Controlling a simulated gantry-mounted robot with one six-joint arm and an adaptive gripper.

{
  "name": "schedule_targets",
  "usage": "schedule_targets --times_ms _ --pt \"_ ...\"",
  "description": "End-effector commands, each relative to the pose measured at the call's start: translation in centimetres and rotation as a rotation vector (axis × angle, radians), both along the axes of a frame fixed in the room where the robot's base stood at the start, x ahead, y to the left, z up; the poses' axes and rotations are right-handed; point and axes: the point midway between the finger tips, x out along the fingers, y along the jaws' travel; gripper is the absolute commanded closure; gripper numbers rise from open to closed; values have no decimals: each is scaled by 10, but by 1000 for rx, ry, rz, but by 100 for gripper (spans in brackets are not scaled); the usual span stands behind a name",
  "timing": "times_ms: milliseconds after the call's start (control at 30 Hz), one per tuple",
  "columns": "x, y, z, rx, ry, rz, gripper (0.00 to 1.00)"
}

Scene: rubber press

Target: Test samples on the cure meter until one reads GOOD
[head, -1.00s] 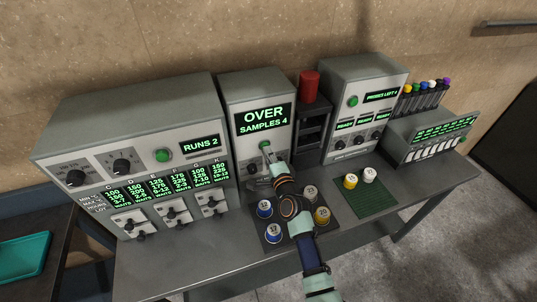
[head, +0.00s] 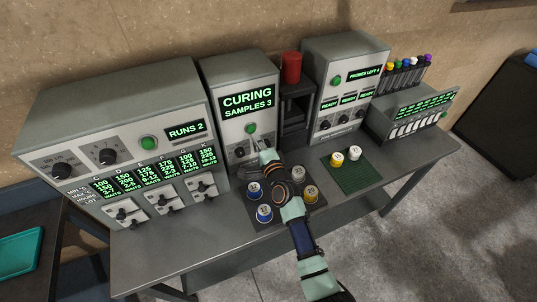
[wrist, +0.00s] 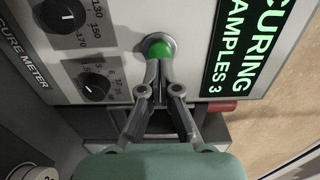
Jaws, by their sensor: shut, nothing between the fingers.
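The cure meter (head: 238,75) is the grey box in the middle, and its screen (head: 248,102) reads CURING, SAMPLES 3. Its green button (head: 251,128) also shows in the wrist view (wrist: 160,50). My gripper (head: 262,146) is shut and empty, with its fingertips (wrist: 165,68) right at the button; I cannot tell whether they touch it. Sample cups stand on a dark tray (head: 284,212) in front: two blue ones (head: 254,189) (head: 264,213), a yellow one (head: 311,194) and a pale one (head: 298,171). My arm hides part of the tray.
A green mat (head: 362,177) holds a yellow cup (head: 337,159) and a white cup (head: 355,153). A large control panel (head: 120,140) reading RUNS 2 stands left. A red cylinder (head: 291,67) on a dark stand and another meter (head: 348,80) stand right. The bench front is mostly clear.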

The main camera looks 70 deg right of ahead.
Motion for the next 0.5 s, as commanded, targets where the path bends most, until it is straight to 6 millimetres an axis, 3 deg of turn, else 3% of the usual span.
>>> schedule_targets --times_ms 300,500 --pt "-55 52 1 1 1 -1 100" --pt "-71 66 0 1 1 -1 100"
